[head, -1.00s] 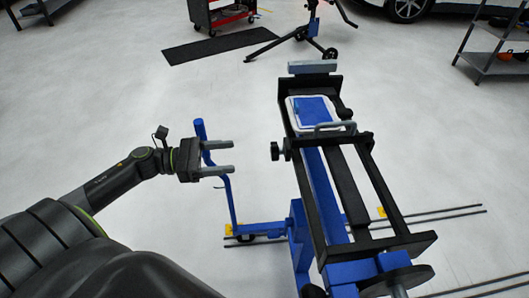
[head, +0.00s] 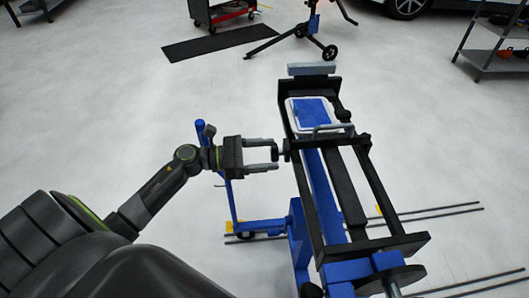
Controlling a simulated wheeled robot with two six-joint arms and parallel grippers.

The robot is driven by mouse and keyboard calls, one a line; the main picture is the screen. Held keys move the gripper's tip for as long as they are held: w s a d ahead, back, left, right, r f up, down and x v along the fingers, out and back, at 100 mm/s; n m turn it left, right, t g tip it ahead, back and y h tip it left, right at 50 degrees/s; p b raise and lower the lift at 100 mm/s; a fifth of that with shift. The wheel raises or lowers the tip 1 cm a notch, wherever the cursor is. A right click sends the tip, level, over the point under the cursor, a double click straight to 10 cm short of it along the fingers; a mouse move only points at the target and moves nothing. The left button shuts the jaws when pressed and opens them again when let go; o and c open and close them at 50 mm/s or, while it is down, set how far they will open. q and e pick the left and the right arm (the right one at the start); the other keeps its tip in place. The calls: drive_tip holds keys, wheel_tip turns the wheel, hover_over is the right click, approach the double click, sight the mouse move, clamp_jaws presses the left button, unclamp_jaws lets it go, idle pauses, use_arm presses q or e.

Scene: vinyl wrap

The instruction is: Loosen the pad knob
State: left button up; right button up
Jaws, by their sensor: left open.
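The pad knob (head: 275,153) is a small black knob on a short shaft at the left side of the black stand frame (head: 307,205). My left gripper (head: 276,154) comes in from the left, level with the knob. Its two grey fingers are open, one on the far side and one on the near side of the knob. I cannot tell whether either finger touches it. A blue and white pad (head: 312,111) lies on the far part of the frame, just beyond a grey handle bar. My right gripper is out of view.
A blue upright post (head: 201,134) of the stand rises close behind my left wrist. Thin dark rods (head: 440,209) lie on the floor at the right. A black mat (head: 215,43), a red cart and a shelf are farther back. The floor at left is clear.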

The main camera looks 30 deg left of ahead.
use_arm(q)
drive_tip(key=c, duration=1)
